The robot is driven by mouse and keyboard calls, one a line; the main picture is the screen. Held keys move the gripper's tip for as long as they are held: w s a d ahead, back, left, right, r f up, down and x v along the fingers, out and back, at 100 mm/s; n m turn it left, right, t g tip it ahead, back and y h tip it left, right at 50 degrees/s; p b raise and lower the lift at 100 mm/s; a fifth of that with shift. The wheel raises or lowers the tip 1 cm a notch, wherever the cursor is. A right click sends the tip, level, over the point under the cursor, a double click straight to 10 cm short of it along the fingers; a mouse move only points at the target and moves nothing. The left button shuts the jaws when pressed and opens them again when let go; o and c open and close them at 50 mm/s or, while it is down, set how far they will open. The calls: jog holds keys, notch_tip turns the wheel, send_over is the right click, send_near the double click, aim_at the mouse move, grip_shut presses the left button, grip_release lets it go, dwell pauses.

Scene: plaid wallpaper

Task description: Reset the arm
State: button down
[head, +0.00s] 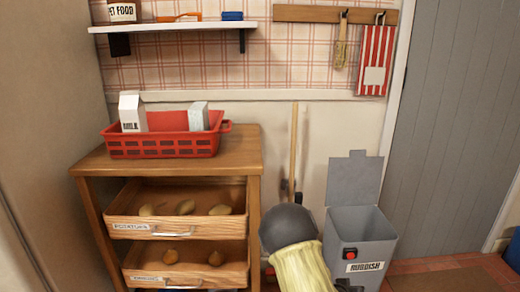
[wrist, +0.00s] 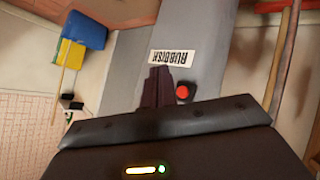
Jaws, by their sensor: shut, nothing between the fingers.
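My gripper (wrist: 158,88) shows in the wrist view as two dark fingers closed together with nothing between them. The fingers point at the front of the grey rubbish bin (wrist: 208,45), just beside its white label (wrist: 172,57) and red button (wrist: 183,92). I cannot tell whether they touch the bin. In the head view my arm (head: 300,266) reaches low in front of the bin (head: 362,228), whose lid (head: 354,178) stands up open. The fingertips are not clear there.
A wooden cabinet (head: 90,164) at left has drawers pulled out, and a red basket (head: 165,148) with cartons on top. A broom handle (head: 293,150) leans on the wall. A blue and yellow object (wrist: 82,35) shows in the wrist view. A grey door (head: 445,120) is at right.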

jog(key=s+a+r+n+g+y+p, duration=0.2)
jog(key=s+a+r+y+p, duration=0.15)
jog(key=s+a+r, duration=0.55)
jog(key=s+a+r+n+g+y+p, duration=0.1)
jog(key=s+a+r+g+y+p, duration=0.25)
jog(key=s+r, duration=0.85)
notch_tip(320, 180, up, 38)
jog(key=p, duration=3.6)
jog(key=shift+w+a+f+t+y, duration=0.2)
jog(key=shift+w+a+t+y, duration=0.15)
jog(key=shift+w+a+y, duration=0.1)
jog(key=shift+w, duration=0.1)
